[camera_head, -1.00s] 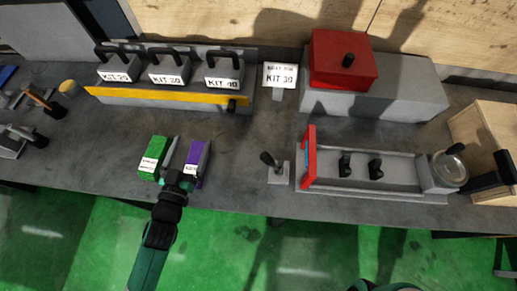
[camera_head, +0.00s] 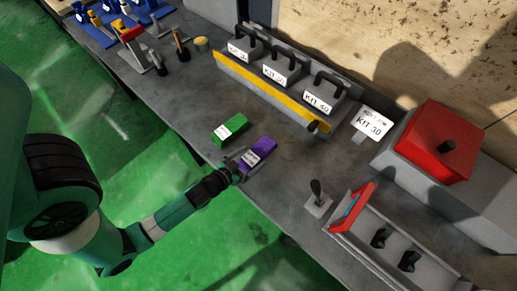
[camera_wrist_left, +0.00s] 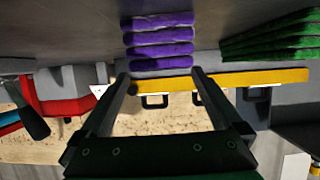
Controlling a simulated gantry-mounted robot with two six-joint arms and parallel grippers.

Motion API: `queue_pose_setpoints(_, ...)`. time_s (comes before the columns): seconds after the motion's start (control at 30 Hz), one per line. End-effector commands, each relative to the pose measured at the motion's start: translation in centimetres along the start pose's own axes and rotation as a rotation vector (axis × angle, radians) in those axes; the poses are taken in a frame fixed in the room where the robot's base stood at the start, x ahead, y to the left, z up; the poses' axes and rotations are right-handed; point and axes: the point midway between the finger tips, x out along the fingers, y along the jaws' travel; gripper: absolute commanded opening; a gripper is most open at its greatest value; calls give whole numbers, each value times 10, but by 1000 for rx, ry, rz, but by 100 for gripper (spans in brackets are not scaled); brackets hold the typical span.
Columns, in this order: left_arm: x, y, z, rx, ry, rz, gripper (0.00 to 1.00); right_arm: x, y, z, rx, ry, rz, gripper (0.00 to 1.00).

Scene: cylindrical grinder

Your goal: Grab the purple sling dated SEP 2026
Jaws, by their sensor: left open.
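The purple sling (camera_head: 262,150) is a folded bundle with a white label, lying near the front edge of the grey bench. The label is too small to read. In the left wrist view the purple sling (camera_wrist_left: 160,44) shows as a stack of folds, ahead of and between the finger tips. My left gripper (camera_head: 236,166) is open and empty, at the near end of the purple sling; it also shows in the left wrist view (camera_wrist_left: 160,78). I cannot tell whether it touches the sling. My right gripper is out of view.
A green sling (camera_head: 229,128) lies just left of the purple one and shows in the left wrist view (camera_wrist_left: 275,40). Behind are a yellow-fronted rack (camera_head: 265,88) with labelled kit blocks and a KIT 30 sign (camera_head: 370,124). A small lever (camera_head: 317,194) stands to the right.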

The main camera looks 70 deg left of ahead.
Motion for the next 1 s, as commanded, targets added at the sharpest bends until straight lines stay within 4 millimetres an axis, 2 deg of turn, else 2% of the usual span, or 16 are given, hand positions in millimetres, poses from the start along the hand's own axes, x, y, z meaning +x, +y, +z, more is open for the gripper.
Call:
queue_pose_setpoints(0.13,9,-2,-1,-2,1,-1,100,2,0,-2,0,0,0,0)
queue_pose_setpoints(0.3,40,-4,3,-2,3,-1,100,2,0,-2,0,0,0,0)
queue_pose_setpoints(0.4,50,-4,3,-1,2,0,100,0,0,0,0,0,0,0)
queue_pose_setpoints(0.63,52,-4,3,0,1,0,100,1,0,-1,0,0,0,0)
queue_pose_setpoints(0.67,52,-4,3,0,1,0,96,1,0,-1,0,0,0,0)
queue_pose_setpoints(1.0,52,-4,3,-1,1,0,35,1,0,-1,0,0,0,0)
